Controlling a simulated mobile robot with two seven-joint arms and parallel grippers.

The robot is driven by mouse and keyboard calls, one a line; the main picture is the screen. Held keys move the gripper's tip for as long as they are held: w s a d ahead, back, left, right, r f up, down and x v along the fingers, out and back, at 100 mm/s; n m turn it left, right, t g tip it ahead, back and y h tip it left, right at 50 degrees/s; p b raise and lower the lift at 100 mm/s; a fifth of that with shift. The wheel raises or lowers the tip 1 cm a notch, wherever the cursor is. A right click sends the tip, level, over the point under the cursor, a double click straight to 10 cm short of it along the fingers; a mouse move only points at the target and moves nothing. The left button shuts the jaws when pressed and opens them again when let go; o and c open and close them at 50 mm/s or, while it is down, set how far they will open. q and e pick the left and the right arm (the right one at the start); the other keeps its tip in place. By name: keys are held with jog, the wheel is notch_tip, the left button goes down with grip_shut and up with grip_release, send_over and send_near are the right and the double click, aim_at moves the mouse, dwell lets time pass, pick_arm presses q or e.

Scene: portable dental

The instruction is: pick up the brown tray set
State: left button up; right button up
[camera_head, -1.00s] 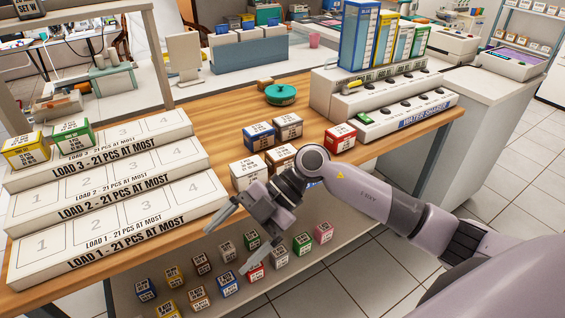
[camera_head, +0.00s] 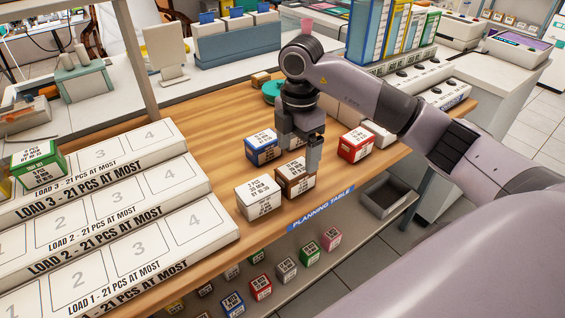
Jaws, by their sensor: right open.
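The brown tray set (camera_head: 293,186), a small box with a white label on top, stands on the wooden table near its front edge. My right gripper (camera_head: 299,153) points down at the back of this box, with its fingers apart. One finger overlaps the box's back right corner in the picture; I cannot tell whether it touches. The gripper partly hides another box (camera_head: 296,144) behind. My left gripper is not in view.
A white box (camera_head: 258,199) stands close on the left of the brown one. A blue box (camera_head: 261,148) is behind, a red box (camera_head: 356,144) to the right. White stepped load racks (camera_head: 150,222) fill the left. Several boxes lie on the lower shelf.

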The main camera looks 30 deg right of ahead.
aim_at(296, 168)
jog(key=shift+w+f, duration=0.1)
jog(key=shift+f, duration=0.05)
jog(key=f, duration=0.6)
jog(key=shift+s+a+f, duration=0.2)
jog(key=shift+s+f, duration=0.1)
jog(key=shift+f, duration=0.05)
jog(key=c, duration=1.2)
